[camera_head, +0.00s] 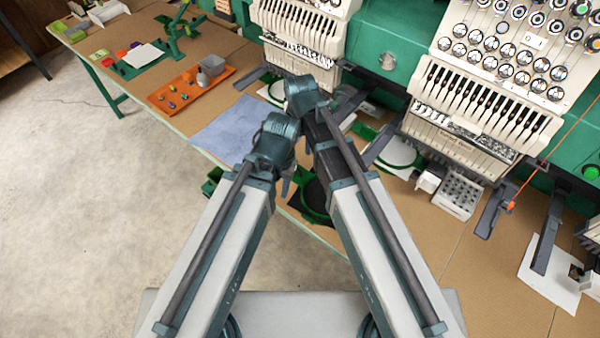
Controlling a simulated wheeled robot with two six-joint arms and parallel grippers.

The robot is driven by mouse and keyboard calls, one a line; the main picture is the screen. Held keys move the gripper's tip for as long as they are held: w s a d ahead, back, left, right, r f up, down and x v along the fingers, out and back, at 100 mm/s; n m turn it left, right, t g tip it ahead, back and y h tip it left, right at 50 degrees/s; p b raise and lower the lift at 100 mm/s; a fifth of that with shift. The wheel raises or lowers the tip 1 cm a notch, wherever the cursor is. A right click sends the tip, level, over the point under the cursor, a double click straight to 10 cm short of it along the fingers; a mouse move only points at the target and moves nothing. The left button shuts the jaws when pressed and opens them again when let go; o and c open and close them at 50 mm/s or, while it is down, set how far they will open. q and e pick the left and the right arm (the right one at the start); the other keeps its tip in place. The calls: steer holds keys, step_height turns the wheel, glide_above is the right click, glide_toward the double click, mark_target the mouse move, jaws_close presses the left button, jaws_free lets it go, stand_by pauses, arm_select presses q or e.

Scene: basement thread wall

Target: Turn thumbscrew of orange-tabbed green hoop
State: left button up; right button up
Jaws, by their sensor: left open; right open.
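A green hoop (311,214) with dark cloth in it lies near the front edge of the brown table, partly covered by my arms. I cannot make out an orange tab or its thumbscrew. My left gripper (287,184) points down beside the hoop's upper left, open and largely hidden by its own wrist. My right gripper (322,128) is open, higher in the picture beyond the hoop, mostly hidden behind its arm. I see nothing held in either. Another green hoop (420,162) with white cloth lies under the machine.
Embroidery machines (480,105) with protruding dark arms line the back. A blue cloth (228,130) and an orange tray (190,88) lie to the left. A white block with holes (458,196) stands at right. Bare tabletop (415,235) lies right of my arms.

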mark_target(300, 171)
step_height(300, 171, down, 10)
steer(key=b, duration=0.8)
steer(key=shift+r, duration=0.2)
jaws_close()
